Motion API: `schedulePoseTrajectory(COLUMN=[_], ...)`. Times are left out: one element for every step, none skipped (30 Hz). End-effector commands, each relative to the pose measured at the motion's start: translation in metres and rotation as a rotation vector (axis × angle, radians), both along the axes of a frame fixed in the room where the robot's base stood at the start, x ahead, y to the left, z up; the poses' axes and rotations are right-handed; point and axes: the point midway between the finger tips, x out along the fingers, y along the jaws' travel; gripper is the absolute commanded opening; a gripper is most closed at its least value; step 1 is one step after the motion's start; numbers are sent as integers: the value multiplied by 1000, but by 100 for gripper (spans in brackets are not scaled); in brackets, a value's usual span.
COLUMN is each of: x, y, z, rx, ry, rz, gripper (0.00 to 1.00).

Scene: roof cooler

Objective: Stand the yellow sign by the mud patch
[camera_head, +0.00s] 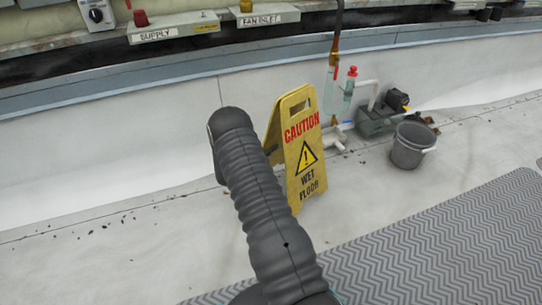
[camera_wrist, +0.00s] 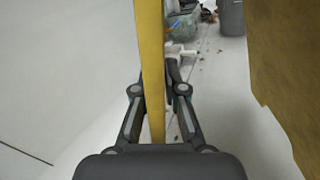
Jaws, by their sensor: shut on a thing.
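The yellow sign (camera_head: 302,150) is a folding "CAUTION WET FLOOR" board, upright with its two panels spread, in the middle of the head view. In the wrist view one panel (camera_wrist: 152,60) runs edge-on between the fingers of my gripper (camera_wrist: 161,88), which is shut on it. The other panel (camera_wrist: 285,60) fills the right side there. My arm hides most of the gripper and part of the sign's left side in the head view. I cannot tell whether the sign's feet touch the floor. I cannot make out a clear mud patch in either view.
A dark grey bucket (camera_head: 411,145) and a pump with pipes (camera_head: 378,118) stand behind the sign to the right. A grey zigzag mat (camera_head: 440,250) covers the front right. Small dark debris (camera_head: 105,227) dots the pale floor. A low pale wall (camera_head: 150,140) runs behind.

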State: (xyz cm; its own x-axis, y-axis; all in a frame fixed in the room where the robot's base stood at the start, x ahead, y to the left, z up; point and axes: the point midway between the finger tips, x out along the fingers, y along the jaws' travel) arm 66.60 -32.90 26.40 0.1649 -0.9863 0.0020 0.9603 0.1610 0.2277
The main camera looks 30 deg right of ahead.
Motion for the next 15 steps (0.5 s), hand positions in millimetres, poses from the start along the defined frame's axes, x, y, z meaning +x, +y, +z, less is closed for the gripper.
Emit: schedulePoseTrajectory(x=[1,1,1,1,1,1,1,1,1,1,1,1,1,1,1], y=[0,0,0,0,0,0,0,0,0,0,0,0,0,0,0], z=[0,-2,-4,-7,-11,-16,-20,-24,-30,-33,-35,-38,-39,-39,-39], rx=[-3,-3,-3,-2,-2,-2,-3,-3,-4,-3,-3,-3,-4,-4,-4], ry=[-1,-1,0,1,2,2,1,1,2,1,0,0,0,0,-1], rz=[0,0,0,1,1,1,0,0,0,0,0,0,0,0,0], gripper=[0,0,0,0,0,0,0,0,0,0,0,0,0,0,0])
